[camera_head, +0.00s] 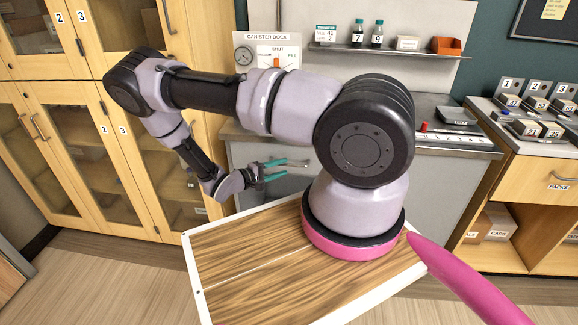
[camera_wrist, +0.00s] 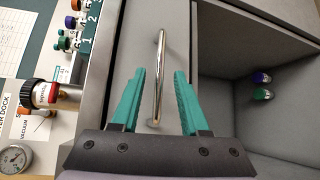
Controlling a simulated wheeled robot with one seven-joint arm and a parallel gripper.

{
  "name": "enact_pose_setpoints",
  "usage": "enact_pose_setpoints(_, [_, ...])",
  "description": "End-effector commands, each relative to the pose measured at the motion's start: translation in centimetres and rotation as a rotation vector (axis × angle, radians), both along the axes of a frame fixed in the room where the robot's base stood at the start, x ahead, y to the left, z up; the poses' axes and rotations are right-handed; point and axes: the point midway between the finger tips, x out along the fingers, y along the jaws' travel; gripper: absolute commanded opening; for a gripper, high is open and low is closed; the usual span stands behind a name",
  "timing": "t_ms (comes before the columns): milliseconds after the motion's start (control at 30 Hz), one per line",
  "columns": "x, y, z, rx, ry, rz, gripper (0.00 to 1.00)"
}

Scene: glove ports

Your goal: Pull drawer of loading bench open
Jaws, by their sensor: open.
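The loading bench (camera_head: 235,133) is a grey cabinet behind my arm in the head view. Its drawer front (camera_wrist: 128,45) is a flat grey panel in the wrist view. A chrome bar handle (camera_wrist: 159,80) runs along that panel. My gripper (camera_wrist: 161,74) has two teal fingers, spread apart and empty, with the handle showing between them. I cannot tell how far the fingertips reach past the bar, and I see no grip on it. In the head view my gripper (camera_head: 287,167) is in front of the bench, partly beside my arm's base.
An open compartment (camera_wrist: 230,105) with small bottles (camera_wrist: 261,86) lies right of the drawer front in the wrist view. The canister dock (camera_head: 274,50) is above the bench. Wooden glass-door cabinets (camera_head: 75,130) stand left; a wooden side bench (camera_head: 540,180) stands right.

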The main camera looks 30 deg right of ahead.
Motion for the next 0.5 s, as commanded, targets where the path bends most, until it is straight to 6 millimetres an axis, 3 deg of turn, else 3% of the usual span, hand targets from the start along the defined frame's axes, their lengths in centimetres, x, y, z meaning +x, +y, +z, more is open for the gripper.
enact_pose_setpoints(200, [0.5, -3.2, -0.5, -0.001, 0.001, -0.002, 0.45])
enact_pose_setpoints(500, [0.8, -4.2, -0.6, 0.0, 0.0, 0.0, 0.45])
